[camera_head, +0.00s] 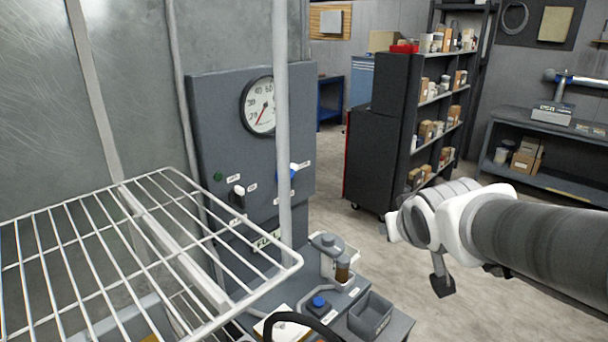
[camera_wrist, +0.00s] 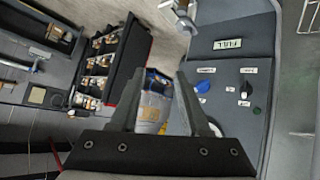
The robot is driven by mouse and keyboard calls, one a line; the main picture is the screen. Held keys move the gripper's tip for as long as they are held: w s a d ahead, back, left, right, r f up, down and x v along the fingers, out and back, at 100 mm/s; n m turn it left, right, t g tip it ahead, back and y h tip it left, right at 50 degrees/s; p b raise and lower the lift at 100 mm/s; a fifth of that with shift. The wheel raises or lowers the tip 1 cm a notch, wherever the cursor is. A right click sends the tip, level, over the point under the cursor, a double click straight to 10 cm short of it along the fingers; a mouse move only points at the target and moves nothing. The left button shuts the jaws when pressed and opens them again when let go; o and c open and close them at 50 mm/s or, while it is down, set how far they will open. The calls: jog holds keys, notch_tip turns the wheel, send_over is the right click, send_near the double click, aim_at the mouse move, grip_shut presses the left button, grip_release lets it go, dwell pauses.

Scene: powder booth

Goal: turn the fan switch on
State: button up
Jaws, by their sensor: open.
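The grey control panel (camera_head: 210,120) stands left of centre in the head view. It carries a dark switch with a pale lever (camera_head: 238,191), a blue knob (camera_head: 293,173) partly behind a pale post, and a green button (camera_head: 218,176). The labels are too small to read, so I cannot tell which control is the fan switch. In the wrist view the panel appears turned over, with the dark switch (camera_wrist: 245,91), blue knob (camera_wrist: 203,86) and green button (camera_wrist: 257,110) on the right. My gripper (camera_wrist: 156,88) is open and empty, apart from the panel.
A round gauge (camera_head: 260,106) is on the panel. A white wire rack (camera_head: 150,216) juts out at the left. A pale vertical post (camera_head: 282,130) stands before the panel. Below are a small bench with a blue button (camera_head: 318,302) and a grey bin (camera_head: 371,316). Shelves (camera_head: 430,120) stand behind.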

jog(key=w+a+f+n+t+y+b, duration=0.15)
jog(key=w+a, duration=0.25)
jog(key=w, duration=0.4)
jog(key=n+y+b, duration=0.3)
jog(key=n+y, duration=0.3)
jog(key=y, duration=0.7)
send_near(244, 198)
jog(key=shift+h, duration=0.25)
jog(key=p+x, duration=0.1)
jog(key=x, duration=0.3)
jog(key=p+x, duration=0.2)
jog(key=x, duration=0.3)
jog(key=shift+w+a+r, duration=0.1)
jog(key=shift+a+r, duration=0.1)
jog(key=shift+a, duration=0.15)
grip_shut()
